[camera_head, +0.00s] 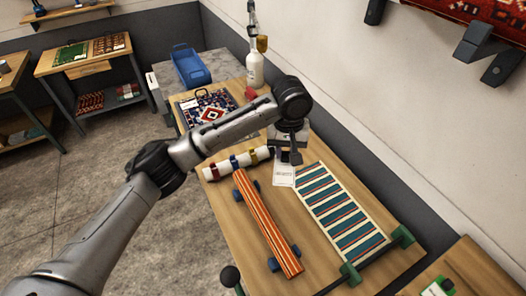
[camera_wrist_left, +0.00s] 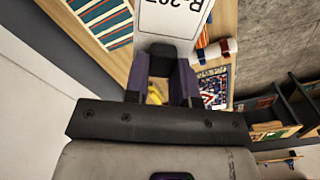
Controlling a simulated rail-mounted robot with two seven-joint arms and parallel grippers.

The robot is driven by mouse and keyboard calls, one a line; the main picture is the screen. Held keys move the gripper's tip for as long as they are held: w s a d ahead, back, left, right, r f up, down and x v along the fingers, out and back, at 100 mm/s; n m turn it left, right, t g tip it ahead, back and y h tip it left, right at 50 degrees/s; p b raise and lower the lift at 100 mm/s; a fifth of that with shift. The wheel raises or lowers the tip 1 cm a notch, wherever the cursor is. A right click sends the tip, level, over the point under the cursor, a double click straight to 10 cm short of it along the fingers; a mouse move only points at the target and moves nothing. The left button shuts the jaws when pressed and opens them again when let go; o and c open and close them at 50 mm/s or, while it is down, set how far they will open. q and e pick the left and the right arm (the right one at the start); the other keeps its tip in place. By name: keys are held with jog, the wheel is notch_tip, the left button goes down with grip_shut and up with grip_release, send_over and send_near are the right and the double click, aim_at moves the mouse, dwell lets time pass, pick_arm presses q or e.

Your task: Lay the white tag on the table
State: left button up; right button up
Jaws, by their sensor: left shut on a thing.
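The white tag (camera_head: 284,174) hangs from my left gripper (camera_head: 291,157), over the wooden table (camera_head: 228,215). My left gripper is shut on the tag's upper end. In the left wrist view the tag (camera_wrist_left: 172,18) extends beyond the dark fingers (camera_wrist_left: 160,82), with large printing on it. I cannot tell whether the tag's lower edge touches the table. My right gripper is not in view.
A striped teal rug (camera_head: 342,211) lies right of the tag. An orange striped roll (camera_head: 268,223) and a white roll (camera_head: 226,168) lie to its left.

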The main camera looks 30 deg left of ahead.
pick_arm(q)
jog(key=s+a+f+n+p, duration=0.1)
jog(key=s+a+f+n, duration=0.15)
jog(key=f, duration=0.45)
jog(key=s+a+f+n+p, duration=0.1)
jog(key=a+f+p, duration=0.15)
jog(key=f, duration=0.55)
jog(key=n, duration=0.3)
send_over(237, 225)
notch_tip(237, 225, down, 17)
jog(key=shift+r, duration=0.2)
jog(key=shift+f, duration=1.95)
jog(key=shift+w+f, duration=0.1)
jog(key=shift+f, duration=0.1)
jog(key=shift+f, duration=0.15)
jog(key=o, duration=0.9)
